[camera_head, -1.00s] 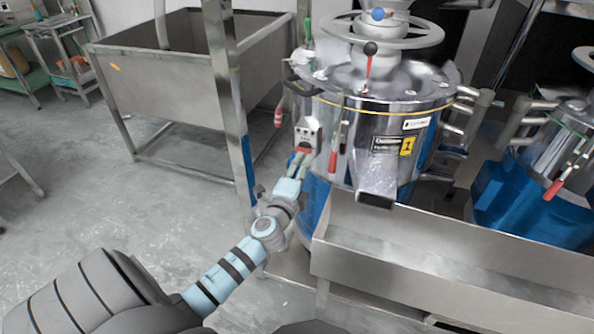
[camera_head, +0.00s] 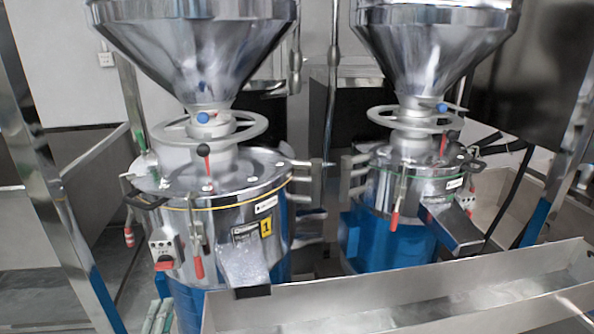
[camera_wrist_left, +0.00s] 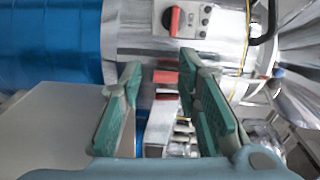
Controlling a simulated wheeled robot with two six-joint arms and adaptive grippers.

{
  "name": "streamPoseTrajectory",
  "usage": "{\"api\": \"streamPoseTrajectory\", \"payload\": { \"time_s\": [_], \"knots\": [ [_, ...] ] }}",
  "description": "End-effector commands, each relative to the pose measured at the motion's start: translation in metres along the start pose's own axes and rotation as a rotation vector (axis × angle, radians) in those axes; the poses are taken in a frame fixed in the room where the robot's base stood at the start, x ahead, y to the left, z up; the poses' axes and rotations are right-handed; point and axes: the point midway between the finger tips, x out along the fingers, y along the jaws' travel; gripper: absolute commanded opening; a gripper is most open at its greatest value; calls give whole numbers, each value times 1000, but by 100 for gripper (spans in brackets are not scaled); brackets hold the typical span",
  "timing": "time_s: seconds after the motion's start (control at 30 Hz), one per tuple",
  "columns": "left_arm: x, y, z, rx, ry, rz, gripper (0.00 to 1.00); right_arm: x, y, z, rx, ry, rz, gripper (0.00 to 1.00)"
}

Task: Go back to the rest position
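The left grinder (camera_head: 215,215) is a steel drum with a blue base, a yellow label with "1" and a large hopper (camera_head: 190,40) above. Its small control box (camera_head: 165,245) with a red switch is on the front left side; the box also shows at the top of the left wrist view (camera_wrist_left: 195,18). My left gripper (camera_head: 158,314) shows only by its fingertips at the lower left of the head view, below the control box. In the left wrist view its two green fingers (camera_wrist_left: 158,75) are spread apart with nothing held between them. My right gripper is in neither view.
A second grinder (camera_head: 400,200) with its own hopper stands to the right. A long steel trough (camera_head: 330,305) runs across the front below the spouts. A steel post (camera_head: 50,190) stands at the left.

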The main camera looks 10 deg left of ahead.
Motion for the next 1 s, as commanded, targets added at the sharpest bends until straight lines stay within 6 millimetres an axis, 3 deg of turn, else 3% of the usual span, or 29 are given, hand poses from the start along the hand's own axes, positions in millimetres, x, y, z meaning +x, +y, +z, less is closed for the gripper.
{"api": "streamPoseTrajectory", "payload": {
  "time_s": [0.07,0.17,0.2,0.27,0.3,0.37,0.4,0.5,0.6,0.7,0.77,1.0],
  "knots": [
    [0,42,8,-74,-8,102,30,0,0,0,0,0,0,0],
    [-14,128,28,-239,-68,314,30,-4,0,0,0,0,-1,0],
    [-30,168,37,-321,-112,414,30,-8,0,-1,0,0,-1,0],
    [-62,226,51,-447,-200,559,30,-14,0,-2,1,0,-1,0],
    [-89,262,59,-529,-270,649,30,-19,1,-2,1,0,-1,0],
    [-138,309,69,-647,-390,772,30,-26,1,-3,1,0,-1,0],
    [-174,335,74,-718,-476,846,30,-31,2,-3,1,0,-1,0],
    [-266,379,80,-854,-690,990,30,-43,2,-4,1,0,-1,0],
    [-340,398,79,-915,-850,1085,30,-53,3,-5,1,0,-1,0],
    [-380,402,73,-922,-923,1142,30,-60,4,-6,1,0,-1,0],
    [-387,399,65,-929,-926,1155,30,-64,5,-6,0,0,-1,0],
    [-388,398,64,-929,-926,1155,30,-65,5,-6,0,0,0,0]
  ]
}}
